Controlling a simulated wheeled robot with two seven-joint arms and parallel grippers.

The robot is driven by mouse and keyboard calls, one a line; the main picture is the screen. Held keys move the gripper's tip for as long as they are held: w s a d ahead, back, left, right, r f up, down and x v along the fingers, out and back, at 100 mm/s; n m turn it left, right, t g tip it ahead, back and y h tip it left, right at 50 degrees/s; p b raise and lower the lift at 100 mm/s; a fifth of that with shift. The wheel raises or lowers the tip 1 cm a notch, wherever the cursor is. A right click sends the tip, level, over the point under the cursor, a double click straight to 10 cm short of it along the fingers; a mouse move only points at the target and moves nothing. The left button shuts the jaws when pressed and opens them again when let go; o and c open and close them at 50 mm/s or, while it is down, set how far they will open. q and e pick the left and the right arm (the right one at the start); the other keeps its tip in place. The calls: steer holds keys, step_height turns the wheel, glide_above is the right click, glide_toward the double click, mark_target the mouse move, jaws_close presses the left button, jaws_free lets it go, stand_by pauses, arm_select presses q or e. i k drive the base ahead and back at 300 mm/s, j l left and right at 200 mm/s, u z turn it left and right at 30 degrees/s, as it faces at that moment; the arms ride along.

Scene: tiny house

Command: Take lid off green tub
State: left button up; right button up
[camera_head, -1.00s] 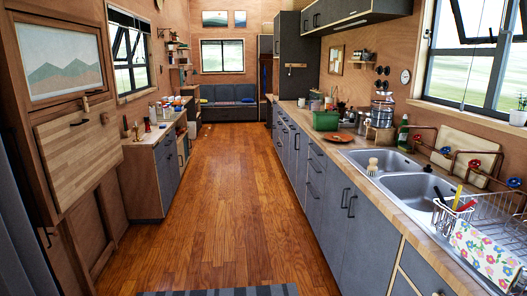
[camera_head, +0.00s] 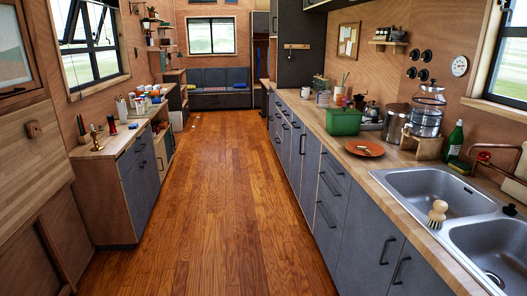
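A green tub (camera_head: 343,123) stands on the wooden counter on the right, beyond the sink, near the counter's front edge. A lighter green top, which looks like its lid, covers it. An orange plate (camera_head: 364,148) lies on the counter on the near side of the tub. Neither of my grippers shows in the head view, and nothing is seen touching the tub.
The double sink (camera_head: 440,200) with a brush (camera_head: 437,213) is nearer on the right. The wooden floor (camera_head: 210,190) between the counters is clear. A cluttered cabinet (camera_head: 128,180) stands left.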

mark_target(333, 111)
steer(key=i, duration=2.35)
